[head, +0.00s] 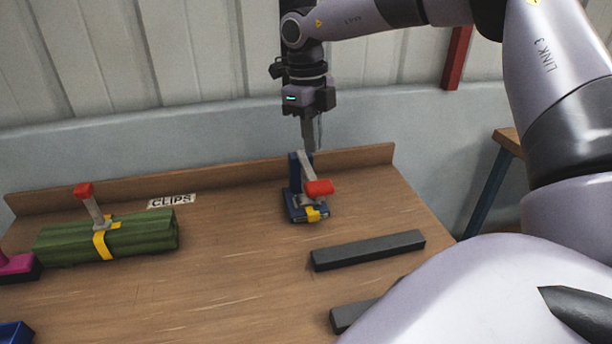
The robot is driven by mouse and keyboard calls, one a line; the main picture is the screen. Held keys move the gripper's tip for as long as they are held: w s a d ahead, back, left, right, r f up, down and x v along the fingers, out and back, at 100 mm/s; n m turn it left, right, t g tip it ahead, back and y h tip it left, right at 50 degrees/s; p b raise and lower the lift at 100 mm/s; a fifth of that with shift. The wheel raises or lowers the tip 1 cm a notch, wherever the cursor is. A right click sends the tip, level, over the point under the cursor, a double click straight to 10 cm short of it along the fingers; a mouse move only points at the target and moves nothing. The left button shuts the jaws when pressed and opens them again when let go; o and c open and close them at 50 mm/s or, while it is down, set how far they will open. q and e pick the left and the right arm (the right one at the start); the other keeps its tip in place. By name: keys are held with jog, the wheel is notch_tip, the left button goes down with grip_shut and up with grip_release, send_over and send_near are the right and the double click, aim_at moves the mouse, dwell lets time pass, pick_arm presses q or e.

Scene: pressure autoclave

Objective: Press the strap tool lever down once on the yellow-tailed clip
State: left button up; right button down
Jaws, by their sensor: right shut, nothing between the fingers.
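A dark blue strap tool (294,170) stands at the back middle of the table. Its grey lever ends in a red grip (319,187) that slants toward the front right. A yellow tail (313,214) shows at the front of its base; the clip itself is too small to make out. My right gripper (309,147) points down, shut and empty, at the top of the tool near the upper end of the lever; I cannot tell whether it touches. My left gripper is not in view.
A green bundle (140,235) with a yellow strap (100,245) and a red-tipped lever (84,190) lies at left. A "CLIPS" label (171,201) is behind it. Dark bars (368,250) lie at right. A magenta-topped block (17,264) and a blue object (14,332) sit at the left edge.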

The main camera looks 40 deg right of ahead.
aim_at(317, 184)
jog(key=shift+s, duration=0.2)
jog(key=f+b, duration=0.1)
jog(key=f, duration=0.2)
jog(key=f+b, duration=0.2)
jog(key=shift+s+f, duration=0.2)
jog(key=shift+f, duration=0.2)
jog(key=shift+s+f+b, duration=0.1)
jog(key=shift+f+b, duration=0.3)
jog(key=shift+f, duration=0.15)
